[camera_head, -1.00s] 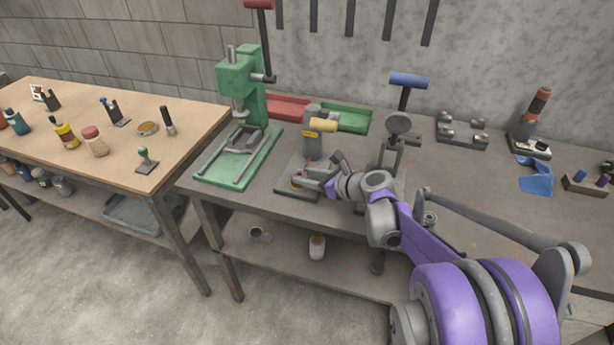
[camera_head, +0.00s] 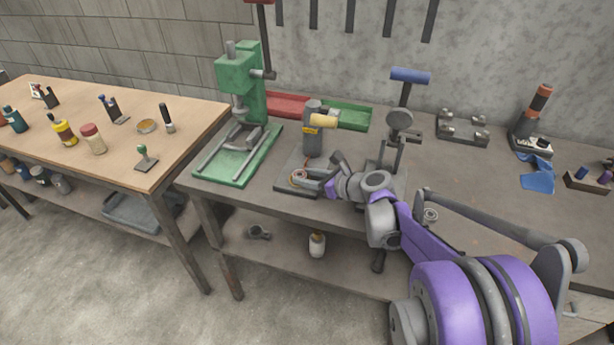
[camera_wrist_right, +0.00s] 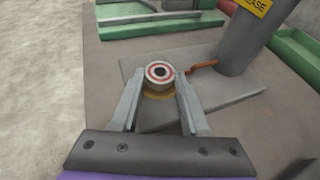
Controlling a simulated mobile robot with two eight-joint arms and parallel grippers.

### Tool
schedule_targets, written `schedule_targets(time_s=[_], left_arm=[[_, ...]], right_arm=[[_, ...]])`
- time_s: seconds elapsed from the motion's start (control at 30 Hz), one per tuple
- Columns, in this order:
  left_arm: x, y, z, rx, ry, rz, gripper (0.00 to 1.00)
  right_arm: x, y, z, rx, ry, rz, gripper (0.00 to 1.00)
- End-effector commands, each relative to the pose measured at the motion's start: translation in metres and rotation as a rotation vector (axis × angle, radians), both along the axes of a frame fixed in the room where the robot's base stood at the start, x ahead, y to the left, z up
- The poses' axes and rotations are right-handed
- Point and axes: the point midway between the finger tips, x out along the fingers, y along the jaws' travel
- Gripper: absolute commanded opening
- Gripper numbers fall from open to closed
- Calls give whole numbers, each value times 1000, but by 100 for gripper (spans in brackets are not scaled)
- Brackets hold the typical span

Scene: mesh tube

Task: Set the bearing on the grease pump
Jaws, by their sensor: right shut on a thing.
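The grease pump is a grey upright cylinder (camera_head: 313,145) with a yellow handle and a yellow label, standing on a flat grey base plate (camera_wrist_right: 225,95). My right gripper (camera_head: 306,178) is over the front left of that plate. In the right wrist view its two fingers (camera_wrist_right: 161,80) are shut on the bearing (camera_wrist_right: 160,70), a metal ring with a red band and dark centre. The bearing is face up, above a yellow-orange round seat (camera_wrist_right: 158,95) on the plate. I cannot tell whether it touches the seat. My left gripper is out of view.
A green press (camera_head: 240,110) stands left of the pump. A stand with a blue handle (camera_head: 411,76) is close on the right, behind my arm. Red (camera_head: 289,104) and green (camera_head: 350,117) trays lie behind.

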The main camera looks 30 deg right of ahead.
Motion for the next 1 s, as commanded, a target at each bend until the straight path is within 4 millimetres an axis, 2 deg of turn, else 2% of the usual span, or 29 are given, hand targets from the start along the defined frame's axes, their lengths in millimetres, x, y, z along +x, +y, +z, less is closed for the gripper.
schedule_targets(time_s=[0.07,0.1,0.27,0.3,0.67,0.77,1.0], left_arm=[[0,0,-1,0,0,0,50],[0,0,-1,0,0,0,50],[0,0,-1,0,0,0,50],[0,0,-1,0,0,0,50],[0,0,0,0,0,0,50],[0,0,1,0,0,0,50],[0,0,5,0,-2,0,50]], right_arm=[[0,0,-1,0,0,0,0],[0,0,-1,0,0,0,49],[0,0,-1,0,0,0,78],[0,0,-1,0,0,0,80],[-6,-2,2,-1,0,-2,80],[-18,-7,7,0,0,-3,80],[-61,-21,26,-1,0,-4,80]])
